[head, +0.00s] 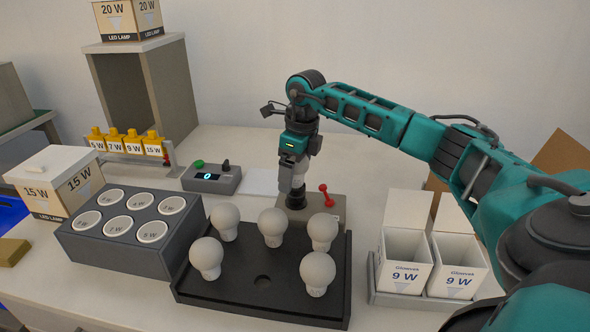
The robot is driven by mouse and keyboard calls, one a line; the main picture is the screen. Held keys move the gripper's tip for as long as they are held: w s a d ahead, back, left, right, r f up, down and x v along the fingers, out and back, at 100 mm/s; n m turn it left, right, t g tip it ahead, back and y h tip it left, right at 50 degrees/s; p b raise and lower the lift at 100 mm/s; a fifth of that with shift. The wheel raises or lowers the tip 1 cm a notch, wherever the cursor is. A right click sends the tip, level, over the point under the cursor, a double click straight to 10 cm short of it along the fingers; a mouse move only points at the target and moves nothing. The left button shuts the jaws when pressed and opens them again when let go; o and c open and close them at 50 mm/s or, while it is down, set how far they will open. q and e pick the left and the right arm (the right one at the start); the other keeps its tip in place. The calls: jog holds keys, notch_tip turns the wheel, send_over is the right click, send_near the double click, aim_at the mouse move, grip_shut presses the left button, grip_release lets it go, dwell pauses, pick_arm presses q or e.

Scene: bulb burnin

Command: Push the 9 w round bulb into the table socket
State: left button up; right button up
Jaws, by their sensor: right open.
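My right gripper (293,178) points straight down over the table socket (296,200), a black holder on a grey-brown base. Its jaws are open. The gripper covers the space just above the socket, and I cannot tell whether a bulb is between its fingers or seated there. Several white round bulbs, one at the front right (318,272), stand in the black tray (210,290) in front of the socket. I cannot read any wattage on them. One tray hole at the front middle is empty. My left gripper is not in view.
A red lever (327,195) rises beside the socket. A control box (211,179) reads 0. Left is a grey block (85,245) with labelled round wells. Right are open 9 W boxes (405,265). A closed 15 W box (55,183) and yellow labelled blocks (115,143) stand left.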

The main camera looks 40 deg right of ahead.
jog(key=r, duration=0.4)
jog(key=s+r, duration=0.1)
jog(key=r, duration=0.3)
jog(key=r+p, duration=0.1)
jog(key=r, duration=0.3)
jog(key=shift+s+d+r, duration=0.2)
jog(key=shift+d+r, duration=0.1)
jog(key=shift+r, duration=0.1)
